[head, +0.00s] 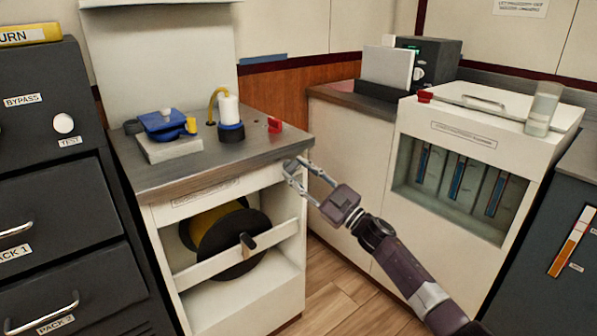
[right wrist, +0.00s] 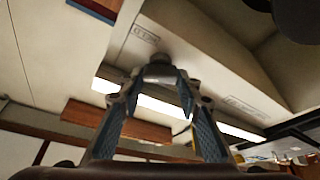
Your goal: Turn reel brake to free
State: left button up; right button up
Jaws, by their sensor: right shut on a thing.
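The cable reel, with a black flange (head: 222,252) and yellow winding (head: 208,228), sits in the open bay of the white cabinet (head: 160,215). A dark handle (head: 248,241) sticks out at the bay's cross bar. My right gripper (head: 294,170) is at the cabinet's upper front right corner, just below the grey worktop. In the right wrist view my right gripper (right wrist: 158,84) has its fingers on either side of a small dark knob (right wrist: 158,69) on a pale panel. The fingers hide part of the knob, and its label is too small to read. My left gripper is not in view.
On the grey worktop (head: 205,166) stand a blue-topped device (head: 163,122), a white bottle (head: 229,110) and a red block (head: 275,124). A dark drawer cabinet (head: 50,190) is at left. A white cabinet with blue gauges (head: 480,120) is at right.

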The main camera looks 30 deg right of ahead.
jog(key=n+g+y, duration=0.1)
jog(key=n, duration=0.2)
jog(key=n+g+y+p, duration=0.1)
jog(key=n, duration=0.2)
jog(key=shift+d+r, duration=0.1)
jog(key=shift+r, duration=0.05)
jog(key=shift+n+g+p, duration=0.3)
jog(key=shift+n, duration=0.4)
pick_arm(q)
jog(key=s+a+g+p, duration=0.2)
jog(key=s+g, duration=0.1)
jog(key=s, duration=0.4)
pick_arm(e)
jog(key=n, duration=0.2)
jog(key=n+g, duration=0.1)
jog(key=n, duration=0.1)
jog(key=shift+g+y, duration=0.3)
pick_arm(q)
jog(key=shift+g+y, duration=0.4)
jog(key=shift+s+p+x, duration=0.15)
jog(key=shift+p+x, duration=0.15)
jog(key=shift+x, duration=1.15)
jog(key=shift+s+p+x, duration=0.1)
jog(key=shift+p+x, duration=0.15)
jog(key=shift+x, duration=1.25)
pick_arm(e)
jog(key=shift+n+g, duration=0.5)
jog(key=shift+n, duration=1)
jog(key=o, duration=1.2)
jog(key=shift+c, duration=0.2)
